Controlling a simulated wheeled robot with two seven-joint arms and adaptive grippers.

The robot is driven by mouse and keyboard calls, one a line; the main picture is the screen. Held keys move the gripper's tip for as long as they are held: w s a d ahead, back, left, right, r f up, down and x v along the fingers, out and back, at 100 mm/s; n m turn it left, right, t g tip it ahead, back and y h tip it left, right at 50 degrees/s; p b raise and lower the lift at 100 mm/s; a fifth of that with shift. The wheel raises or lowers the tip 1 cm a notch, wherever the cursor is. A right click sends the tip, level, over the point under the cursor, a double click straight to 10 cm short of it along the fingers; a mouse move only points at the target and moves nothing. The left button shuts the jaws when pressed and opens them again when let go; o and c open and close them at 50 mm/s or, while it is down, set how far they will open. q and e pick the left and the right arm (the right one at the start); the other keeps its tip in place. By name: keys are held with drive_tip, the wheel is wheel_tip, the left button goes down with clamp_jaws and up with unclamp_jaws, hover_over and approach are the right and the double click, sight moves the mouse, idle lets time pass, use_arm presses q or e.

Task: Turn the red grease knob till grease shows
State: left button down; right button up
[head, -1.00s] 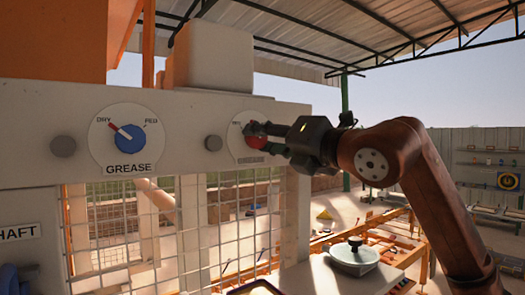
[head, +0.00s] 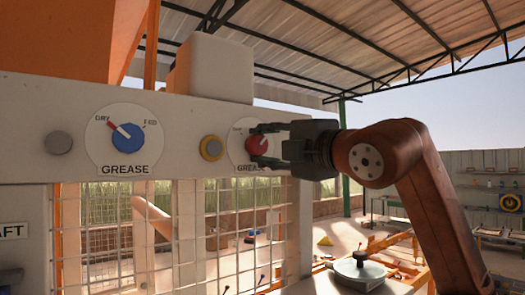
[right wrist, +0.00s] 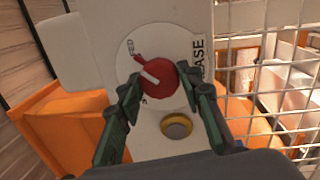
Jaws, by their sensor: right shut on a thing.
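The red knob (head: 256,145) sits on a white round dial marked GREASE on the grey panel. My right gripper (head: 262,144) reaches it from the right, and its fingers are shut on the knob. In the right wrist view the red knob (right wrist: 160,76) lies between the fingertips. Its pale pointer aims up and left toward a small label that is hard to read. A round port (head: 211,148) left of this dial shows a yellow ring, also visible in the right wrist view (right wrist: 176,125). My left gripper is not in view.
A second GREASE dial with a blue knob (head: 126,135) is at the left, its pointer toward DRY, with a plain grey port (head: 58,142) beside it. Wire mesh (head: 230,220) hangs below the panel. A round grey-lidded thing (head: 358,268) stands at the lower right.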

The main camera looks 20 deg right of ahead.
drive_tip(key=shift+r+m, duration=0.15)
drive_tip(key=shift+m, duration=0.25)
drive_tip(key=o, duration=1.1)
drive_tip(key=shift+w, duration=0.1)
drive_tip(key=v, duration=1.2)
drive_tip(key=shift+f, duration=0.2)
